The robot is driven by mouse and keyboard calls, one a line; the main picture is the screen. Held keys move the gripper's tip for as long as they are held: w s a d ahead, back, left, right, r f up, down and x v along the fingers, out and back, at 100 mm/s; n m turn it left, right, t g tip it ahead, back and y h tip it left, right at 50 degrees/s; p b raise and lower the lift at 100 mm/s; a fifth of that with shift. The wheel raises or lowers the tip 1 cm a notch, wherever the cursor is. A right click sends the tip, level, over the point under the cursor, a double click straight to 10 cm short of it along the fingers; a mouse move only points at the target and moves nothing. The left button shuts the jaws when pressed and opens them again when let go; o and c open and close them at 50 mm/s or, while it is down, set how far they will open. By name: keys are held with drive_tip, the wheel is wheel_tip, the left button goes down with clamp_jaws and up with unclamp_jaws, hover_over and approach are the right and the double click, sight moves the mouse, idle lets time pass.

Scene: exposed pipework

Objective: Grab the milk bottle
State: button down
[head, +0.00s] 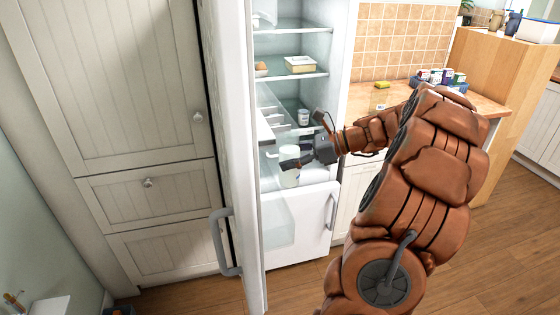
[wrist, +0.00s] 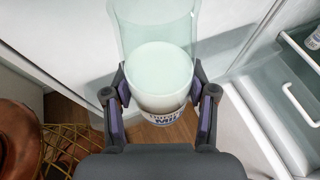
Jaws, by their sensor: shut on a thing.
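The milk bottle (wrist: 160,82) is clear with white milk inside, and part of a label with dark letters shows low on it in the wrist view. My gripper (wrist: 160,98) is shut on it, with one finger against each side. In the head view the bottle (head: 289,172) is at the front of the open fridge, above the lower freezer door. My gripper (head: 291,163) reaches it there from the right and hides part of it. I cannot tell whether the bottle touches a shelf.
The open fridge door (head: 232,150) stands left of the bottle. Fridge shelves hold a food tub (head: 300,64) and a white jar (head: 303,117). The freezer door (head: 300,222) is below. A counter (head: 385,100) with several small boxes is at right.

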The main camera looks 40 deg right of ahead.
drive_tip(key=s+d+b, duration=0.2)
drive_tip(key=s+d, duration=0.2)
drive_tip(key=d, duration=0.7)
drive_tip(key=shift+s+d, duration=0.25)
drive_tip(key=shift+d, duration=0.1)
drive_tip(key=shift+d, duration=0.1)
